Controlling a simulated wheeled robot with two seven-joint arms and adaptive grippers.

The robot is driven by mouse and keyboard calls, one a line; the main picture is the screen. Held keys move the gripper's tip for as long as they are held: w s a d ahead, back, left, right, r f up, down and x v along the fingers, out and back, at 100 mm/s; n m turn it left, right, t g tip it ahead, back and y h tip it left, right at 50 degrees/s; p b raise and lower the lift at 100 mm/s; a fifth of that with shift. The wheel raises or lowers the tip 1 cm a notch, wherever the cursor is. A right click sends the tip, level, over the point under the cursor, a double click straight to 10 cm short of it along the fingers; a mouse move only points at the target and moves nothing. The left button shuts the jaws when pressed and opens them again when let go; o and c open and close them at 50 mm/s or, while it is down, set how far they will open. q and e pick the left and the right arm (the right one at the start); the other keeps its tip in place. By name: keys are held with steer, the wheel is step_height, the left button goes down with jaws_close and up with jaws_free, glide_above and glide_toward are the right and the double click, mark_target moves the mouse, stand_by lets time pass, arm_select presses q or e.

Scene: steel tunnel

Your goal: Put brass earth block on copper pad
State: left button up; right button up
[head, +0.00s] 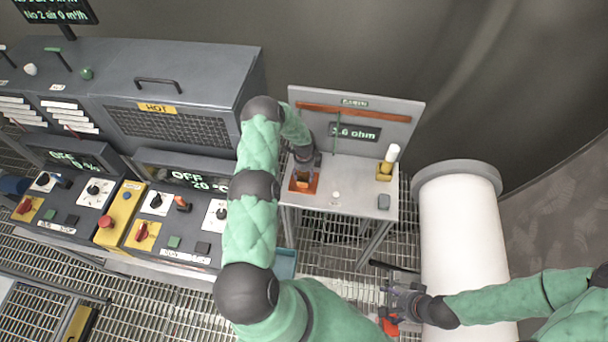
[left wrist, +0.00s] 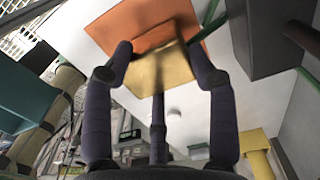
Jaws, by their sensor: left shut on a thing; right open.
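The copper pad (head: 314,186) is an orange square on the left part of a small white-topped bench; it also shows at the top of the left wrist view (left wrist: 112,30). My left gripper (head: 303,172) reaches down over it, shut on the brass earth block (left wrist: 160,72). In the head view the gripper partly hides the block. I cannot tell whether its underside touches the pad. My right gripper (head: 398,303) is open, low beside the white cylinder, away from the bench.
The bench (head: 345,190) has a grey back panel with a readout (head: 355,131), a copper bar (head: 352,115) and a green lead.

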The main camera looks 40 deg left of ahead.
arm_select(q)
steer(key=o, duration=1.6)
steer(key=shift+f, duration=0.1)
